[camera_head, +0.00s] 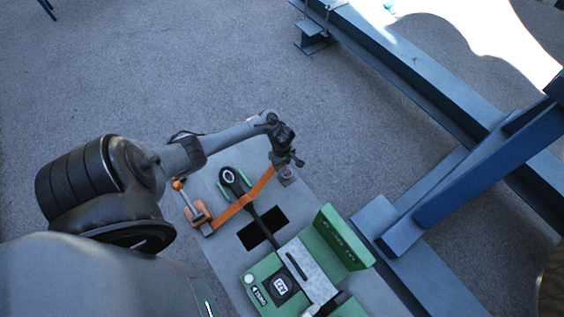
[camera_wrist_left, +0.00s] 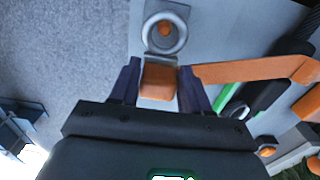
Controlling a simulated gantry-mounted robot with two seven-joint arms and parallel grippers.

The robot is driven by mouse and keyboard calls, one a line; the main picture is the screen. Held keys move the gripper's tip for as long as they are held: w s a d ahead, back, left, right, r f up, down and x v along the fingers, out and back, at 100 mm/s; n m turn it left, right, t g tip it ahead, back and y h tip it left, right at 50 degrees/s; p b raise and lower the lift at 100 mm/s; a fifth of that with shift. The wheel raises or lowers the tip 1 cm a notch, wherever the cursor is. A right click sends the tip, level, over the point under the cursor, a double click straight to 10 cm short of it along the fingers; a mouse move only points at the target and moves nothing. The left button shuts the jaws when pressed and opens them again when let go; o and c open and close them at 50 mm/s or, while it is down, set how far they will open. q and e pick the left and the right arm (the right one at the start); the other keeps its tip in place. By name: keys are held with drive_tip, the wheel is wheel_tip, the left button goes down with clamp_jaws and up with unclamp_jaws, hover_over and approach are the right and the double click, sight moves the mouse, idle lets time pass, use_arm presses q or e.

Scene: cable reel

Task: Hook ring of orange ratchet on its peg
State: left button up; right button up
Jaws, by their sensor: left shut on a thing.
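The orange strap (camera_head: 240,201) runs from the orange ratchet (camera_head: 199,214) on the grey plate up to my left gripper (camera_head: 292,161). In the left wrist view my left gripper (camera_wrist_left: 158,88) is shut on the orange end piece (camera_wrist_left: 158,80) of the strap. A grey metal ring (camera_wrist_left: 183,36) extends from that piece. The round orange-brown peg tip (camera_wrist_left: 165,29) shows inside the ring's opening. The ring looks around the peg from this angle; I cannot tell its height on it. My right gripper is not in view.
The grey plate (camera_head: 225,262) also carries a black handle (camera_head: 231,178), a dark rectangular opening (camera_head: 263,228) and a green machine (camera_head: 270,284) with an upright green panel (camera_head: 336,238). Blue steel beams (camera_head: 480,170) stand at right. Open asphalt lies beyond.

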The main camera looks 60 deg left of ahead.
sight(282, 167)
use_arm(q)
drive_tip(key=shift+f, duration=0.5)
drive_tip(key=shift+f, duration=0.15)
idle(0.8)
drive_tip(key=shift+f+b, duration=0.3)
drive_tip(key=shift+f, duration=0.3)
drive_tip(key=shift+f, duration=0.1)
idle(0.8)
drive_tip(key=shift+f, duration=0.45)
idle(0.3)
drive_tip(key=o, duration=1.3)
drive_tip(key=shift+c, duration=0.2)
drive_tip(key=shift+r, duration=0.1)
